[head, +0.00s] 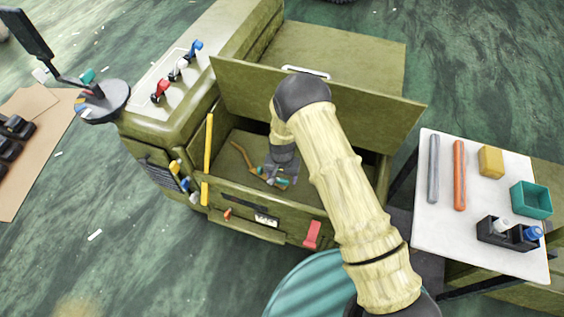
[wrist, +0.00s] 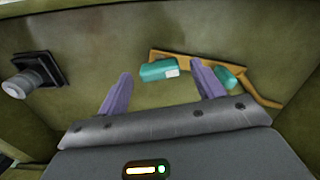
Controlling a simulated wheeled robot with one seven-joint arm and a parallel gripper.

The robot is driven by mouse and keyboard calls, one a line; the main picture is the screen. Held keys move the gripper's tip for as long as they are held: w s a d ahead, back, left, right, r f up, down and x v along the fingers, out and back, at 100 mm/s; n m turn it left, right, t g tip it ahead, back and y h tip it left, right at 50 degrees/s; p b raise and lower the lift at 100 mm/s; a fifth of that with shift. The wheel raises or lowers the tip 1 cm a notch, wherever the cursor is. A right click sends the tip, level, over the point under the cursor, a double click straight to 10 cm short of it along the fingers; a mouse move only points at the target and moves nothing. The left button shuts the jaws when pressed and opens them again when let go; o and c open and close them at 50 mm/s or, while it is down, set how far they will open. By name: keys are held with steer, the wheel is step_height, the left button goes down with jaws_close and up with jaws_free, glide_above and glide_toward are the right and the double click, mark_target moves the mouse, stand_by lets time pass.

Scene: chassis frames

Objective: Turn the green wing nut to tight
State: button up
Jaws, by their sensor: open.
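My gripper (head: 281,177) reaches down into the open compartment (head: 226,165) of the olive-green vehicle body. In the wrist view its two purple fingers (wrist: 161,72) stand wide apart with nothing clamped between them. A teal-green block with a pale patch (wrist: 158,70) shows between and beyond the fingertips. A second teal-green piece (wrist: 229,77) lies just right of the right finger. An orange-brown bent bar (wrist: 262,93) runs behind both. I cannot tell whether these green pieces are both parts of the wing nut, nor whether a finger touches them.
A grey knob on a black plate (wrist: 30,76) sits at the compartment's left in the wrist view. The raised lid (head: 330,100) stands behind my arm. A yellow strut (head: 209,143) rises at the left opening. A white side table (head: 475,240) holds rods and bins.

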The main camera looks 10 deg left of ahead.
mark_target(282, 179)
step_height(282, 179, up, 16)
steer(key=p, duration=0.1)
steer(key=shift+r, duration=0.25)
stand_by(0.5)
steer(key=s+d+r+t, duration=0.1)
steer(key=d+r, duration=0.5)
steer(key=d, duration=0.2)
steer(key=s+d+r, duration=0.1)
steer(key=d+r, duration=0.4)
steer(key=d, duration=0.3)
steer(key=s+d+r+m+t, duration=0.1)
steer(key=s+d+r, duration=0.3)
steer(key=s+d, duration=0.25)
steer(key=s+d+r+t, duration=0.1)
steer(key=s+d+r, duration=0.2)
steer(key=s+d, duration=0.3)
step_height(282, 179, up, 16)
steer(key=w+p, duration=0.1)
steer(key=p, duration=1.5)
steer(key=shift+w+d+f, duration=0.2)
steer(key=shift+w+d, duration=0.05)
steer(key=shift+w, duration=0.15)
